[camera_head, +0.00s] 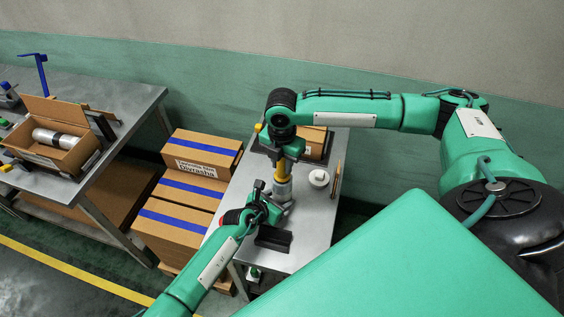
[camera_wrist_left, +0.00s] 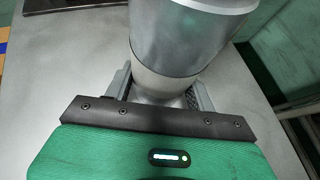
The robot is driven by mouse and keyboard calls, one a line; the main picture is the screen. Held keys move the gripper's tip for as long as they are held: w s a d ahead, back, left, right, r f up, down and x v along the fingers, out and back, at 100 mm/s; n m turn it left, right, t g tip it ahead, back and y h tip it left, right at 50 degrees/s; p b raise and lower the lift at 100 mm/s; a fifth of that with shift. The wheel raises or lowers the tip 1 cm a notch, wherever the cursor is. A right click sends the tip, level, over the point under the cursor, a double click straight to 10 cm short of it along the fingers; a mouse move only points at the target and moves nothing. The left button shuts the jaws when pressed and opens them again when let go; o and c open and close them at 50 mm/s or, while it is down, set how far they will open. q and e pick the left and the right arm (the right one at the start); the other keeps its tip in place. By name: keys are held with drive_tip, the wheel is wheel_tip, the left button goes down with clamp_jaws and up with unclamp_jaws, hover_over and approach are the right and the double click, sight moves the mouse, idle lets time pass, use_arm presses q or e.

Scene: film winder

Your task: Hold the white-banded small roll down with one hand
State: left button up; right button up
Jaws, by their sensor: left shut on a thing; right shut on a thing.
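The small roll (camera_wrist_left: 190,40) stands upright on the grey metal table in the left wrist view, silver with a white band (camera_wrist_left: 165,82) low on it. My left gripper (camera_wrist_left: 163,94) is shut on it, with one finger on each side at the band. In the head view the roll (camera_head: 282,191) is small and partly covered by my left gripper (camera_head: 270,201). My right gripper (camera_head: 284,158) points down from above and is shut on a yellow upright piece (camera_head: 283,170) directly over the roll. The contact between that piece and the roll is too small to make out.
The narrow metal table (camera_head: 312,222) also holds a white round item (camera_head: 319,178) right of the roll, a dark block (camera_head: 273,238) in front and a cardboard box (camera_head: 315,141) behind. Stacked cartons (camera_head: 180,190) stand left. A second table bears an open box (camera_head: 85,155) with a silver roll.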

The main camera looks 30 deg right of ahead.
drive_tip(key=shift+r, duration=1.65)
idle(0.8)
drive_tip(key=shift+r, duration=1.9)
use_arm(q)
drive_tip(key=o, duration=1)
drive_tip(key=shift+o, duration=0.2)
drive_tip(key=shift+a, duration=0.1)
drive_tip(key=v, duration=1.1)
drive_tip(key=shift+s+a+r, duration=0.15)
drive_tip(key=shift+a, duration=0.2)
